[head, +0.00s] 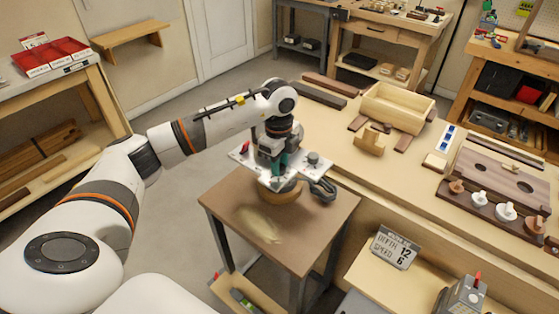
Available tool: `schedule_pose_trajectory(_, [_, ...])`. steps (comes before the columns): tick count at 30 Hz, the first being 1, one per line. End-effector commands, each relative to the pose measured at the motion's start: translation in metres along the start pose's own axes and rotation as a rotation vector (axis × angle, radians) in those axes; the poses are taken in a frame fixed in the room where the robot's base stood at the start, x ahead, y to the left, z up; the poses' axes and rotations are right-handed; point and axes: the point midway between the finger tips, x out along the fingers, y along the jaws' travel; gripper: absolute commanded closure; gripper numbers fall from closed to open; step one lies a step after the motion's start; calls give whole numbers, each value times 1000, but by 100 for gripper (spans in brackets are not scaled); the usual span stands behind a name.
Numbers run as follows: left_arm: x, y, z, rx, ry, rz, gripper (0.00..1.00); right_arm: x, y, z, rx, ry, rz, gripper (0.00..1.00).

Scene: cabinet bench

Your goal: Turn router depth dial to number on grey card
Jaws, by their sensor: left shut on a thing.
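The grey card (395,249) stands at the lower right and reads "DEPTH 12, SPEED 6". My left gripper (279,160) points down over the small brown table and is shut on the router (297,173). The router shows a pale plate, a teal part, a dark round knob on its right and a dark rounded part below that. The gripper and the plate hide much of the router, and I cannot make out the dial's numbers or exactly which part the fingers hold. My right gripper is not in view.
The small brown table (229,205) has a pale dusty patch at its front. The long workbench (385,177) to the right holds a wooden box (397,107), wood blocks and a dark board (497,180) with knobs. A grey device (462,297) is at the lower right.

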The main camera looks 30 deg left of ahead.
Motion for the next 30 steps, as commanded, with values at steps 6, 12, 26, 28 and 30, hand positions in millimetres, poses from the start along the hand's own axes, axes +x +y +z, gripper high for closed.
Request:
schedule_pose_trajectory(6, [-3,1,-1,-170,1,7,95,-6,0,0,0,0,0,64])
schedule_pose_trajectory(12, [-3,2,-1,-276,2,8,95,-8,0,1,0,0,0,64])
schedule_pose_trajectory(26, [-2,2,-1,-358,2,9,94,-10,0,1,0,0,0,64])
schedule_pose_trajectory(28, [-2,2,-1,-358,2,8,94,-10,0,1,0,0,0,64])
schedule_pose_trajectory(30, [-2,2,-1,-357,1,8,94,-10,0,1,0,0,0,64])
